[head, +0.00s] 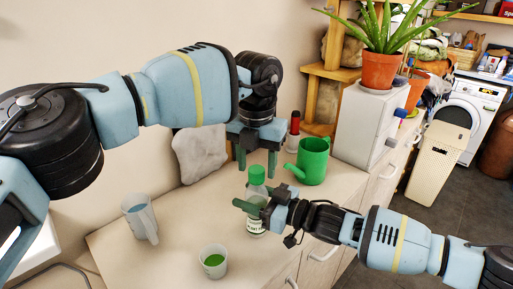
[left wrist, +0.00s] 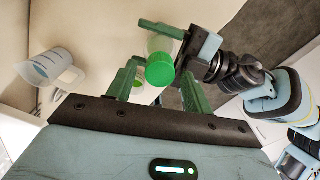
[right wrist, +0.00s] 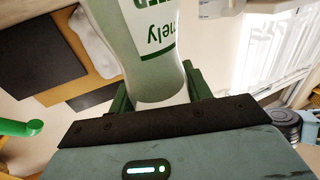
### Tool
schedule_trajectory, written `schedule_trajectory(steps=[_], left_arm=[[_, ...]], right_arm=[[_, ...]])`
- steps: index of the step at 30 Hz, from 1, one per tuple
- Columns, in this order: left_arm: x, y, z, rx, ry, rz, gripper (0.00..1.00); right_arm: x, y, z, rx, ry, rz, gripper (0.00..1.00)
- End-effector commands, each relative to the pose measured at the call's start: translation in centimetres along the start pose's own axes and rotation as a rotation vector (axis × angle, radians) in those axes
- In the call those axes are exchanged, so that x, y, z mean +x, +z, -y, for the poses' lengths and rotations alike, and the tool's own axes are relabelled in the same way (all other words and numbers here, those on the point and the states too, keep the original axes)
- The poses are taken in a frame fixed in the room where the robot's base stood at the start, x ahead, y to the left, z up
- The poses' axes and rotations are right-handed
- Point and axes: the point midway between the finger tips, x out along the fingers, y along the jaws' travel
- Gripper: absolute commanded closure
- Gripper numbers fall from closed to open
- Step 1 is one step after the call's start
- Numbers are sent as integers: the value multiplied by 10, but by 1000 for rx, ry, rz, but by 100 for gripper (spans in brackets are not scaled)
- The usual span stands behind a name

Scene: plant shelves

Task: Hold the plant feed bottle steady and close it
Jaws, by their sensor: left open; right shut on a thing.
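The plant feed bottle (head: 254,223) stands upright on the counter, pale and translucent with a white label. A green cap (head: 257,174) sits on its top; I cannot tell how tight it is. My right gripper (head: 250,206) is shut on the bottle's body from the right; the bottle (right wrist: 148,50) fills the space between its fingers in the right wrist view. My left gripper (head: 257,170) points down over the bottle, open, with a finger on either side of the cap. In the left wrist view the cap (left wrist: 160,70) shows between the fingers, with gaps.
A clear measuring jug (head: 138,220) and a cup of green liquid (head: 213,264) stand left and in front. A green watering can (head: 313,160) is close behind right. A white box (head: 362,125) bears a potted aloe (head: 380,70). The counter's left part is mostly clear.

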Motion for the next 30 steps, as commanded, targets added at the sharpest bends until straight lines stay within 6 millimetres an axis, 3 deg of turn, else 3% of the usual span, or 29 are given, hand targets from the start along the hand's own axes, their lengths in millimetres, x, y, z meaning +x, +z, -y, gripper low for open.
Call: schedule_trajectory(steps=[4, 14, 25, 30], left_arm=[[10, 0, 0, -1, 0, 0, 49], [13, 0, 0, -1, 0, 0, 49], [12, 0, 0, -1, 0, 0, 96], [12, 0, 0, -1, 0, 0, 96]], right_arm=[[0, 1, 0, 0, 0, 1, 100], [0, 1, 0, 0, 0, 1, 100], [0, 1, 0, 0, 0, 1, 100], [0, 1, 0, 0, 0, 1, 100]])
